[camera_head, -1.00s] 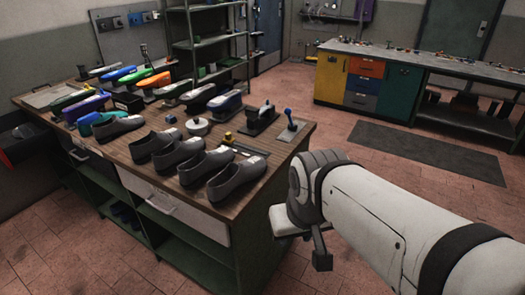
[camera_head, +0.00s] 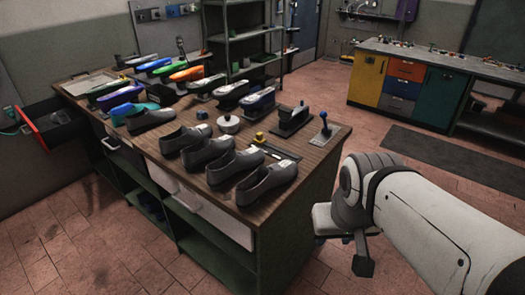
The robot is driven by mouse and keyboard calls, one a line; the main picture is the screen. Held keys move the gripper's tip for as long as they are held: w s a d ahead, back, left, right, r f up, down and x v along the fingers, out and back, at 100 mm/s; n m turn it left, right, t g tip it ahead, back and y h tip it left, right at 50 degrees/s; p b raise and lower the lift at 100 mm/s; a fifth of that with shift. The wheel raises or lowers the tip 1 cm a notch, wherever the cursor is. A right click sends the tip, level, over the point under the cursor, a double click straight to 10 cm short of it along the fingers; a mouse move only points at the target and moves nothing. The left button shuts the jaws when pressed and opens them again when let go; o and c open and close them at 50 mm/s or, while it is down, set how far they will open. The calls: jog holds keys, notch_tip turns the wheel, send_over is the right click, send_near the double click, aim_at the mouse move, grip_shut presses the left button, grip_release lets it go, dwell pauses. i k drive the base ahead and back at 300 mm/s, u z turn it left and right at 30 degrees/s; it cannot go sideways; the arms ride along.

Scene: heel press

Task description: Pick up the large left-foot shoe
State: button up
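Several dark grey shoes stand in a slanting row along the near edge of the wooden workbench (camera_head: 316,150). The nearest shoe (camera_head: 266,183) is at the front right, with another shoe (camera_head: 234,167) beside it and a separate one (camera_head: 152,119) farther left. I cannot tell from this view which is the large left-foot shoe. My gripper (camera_head: 352,252) is to the right of the bench, apart from every shoe. Its fingers are small and partly hidden by my wrist, so their opening is unclear.
Coloured shoe lasts and tools stand behind the shoes, with a round metal piece (camera_head: 229,124) among them. A red-fronted drawer (camera_head: 48,132) sticks out at the left. A cabinet counter (camera_head: 410,82) stands at the back right. The floor (camera_head: 130,255) in front is clear.

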aim_at(265, 179)
jog(key=i, duration=0.85)
jog(key=z, duration=0.05)
